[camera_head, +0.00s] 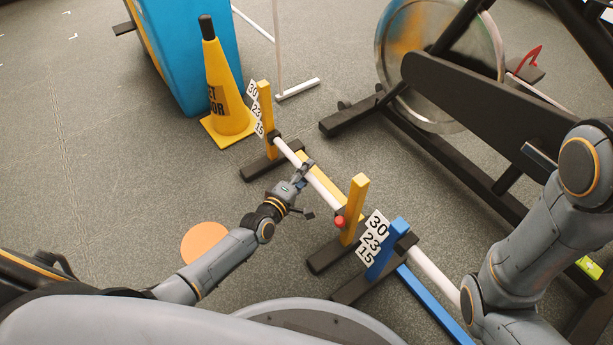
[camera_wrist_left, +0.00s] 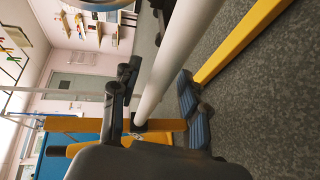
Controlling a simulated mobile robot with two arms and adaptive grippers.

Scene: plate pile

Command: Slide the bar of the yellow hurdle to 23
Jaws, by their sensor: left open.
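The yellow hurdle has a far post (camera_head: 265,108) and a near post (camera_head: 354,200), joined by a low yellow rail, which also shows in the wrist view (camera_wrist_left: 240,42). Its white bar (camera_head: 325,187) runs between the posts; a number strip (camera_head: 257,108) reading 30, 23, 15 is at the far post. The bar sits low, near the 15 end; its exact mark is unclear. My left gripper (camera_head: 303,174) is open at the bar's middle. In the left wrist view the bar (camera_wrist_left: 168,65) passes between the spread fingers (camera_wrist_left: 160,90); contact is unclear. My right gripper is out of view.
A blue hurdle (camera_head: 386,250) with its own number strip stands close to the near post. A yellow cone (camera_head: 226,90) and a blue box (camera_head: 188,50) stand beyond the far post. A dark exercise machine (camera_head: 480,100) is at right. Floor at left is clear around an orange disc (camera_head: 204,242).

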